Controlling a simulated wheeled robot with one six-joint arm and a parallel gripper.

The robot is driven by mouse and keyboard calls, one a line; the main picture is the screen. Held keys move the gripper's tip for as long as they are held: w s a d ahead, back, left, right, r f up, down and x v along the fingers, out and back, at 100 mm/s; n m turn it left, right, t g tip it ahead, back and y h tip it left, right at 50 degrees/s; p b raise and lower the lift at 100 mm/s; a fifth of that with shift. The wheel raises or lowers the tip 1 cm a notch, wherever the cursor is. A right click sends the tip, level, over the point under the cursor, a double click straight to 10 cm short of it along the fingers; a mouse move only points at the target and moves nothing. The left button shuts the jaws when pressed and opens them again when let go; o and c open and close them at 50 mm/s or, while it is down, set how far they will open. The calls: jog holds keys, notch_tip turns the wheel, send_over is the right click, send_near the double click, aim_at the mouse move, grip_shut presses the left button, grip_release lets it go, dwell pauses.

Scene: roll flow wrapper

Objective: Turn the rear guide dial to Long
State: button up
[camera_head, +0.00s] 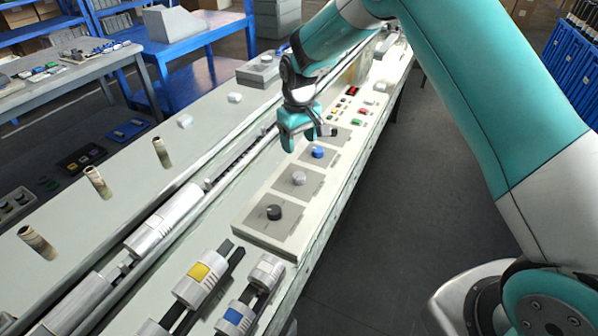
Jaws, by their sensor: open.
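A panel on the machine carries a row of round dials: a black dial (274,212) nearest me, a pale grey dial (299,178) behind it, and a blue dial (318,151) farther back. Their labels are too small to read, so I cannot tell which one is the rear guide dial or how each is set. My teal gripper (303,138) is open and appears empty, above the far end of the dial row, near the blue dial. It partly hides the panel behind the blue dial.
Red and green buttons (362,111) lie beyond the dials. Upright brown pegs (97,182) line the left side of the machine. Clear floor (420,190) lies to the right.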

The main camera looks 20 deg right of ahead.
aim_at(299, 175)
notch_tip(299, 175, down, 12)
jog(key=shift+f+p, duration=0.1)
jog(key=shift+p, duration=1.1)
jog(key=shift+c, duration=0.5)
jog(key=c, duration=0.8)
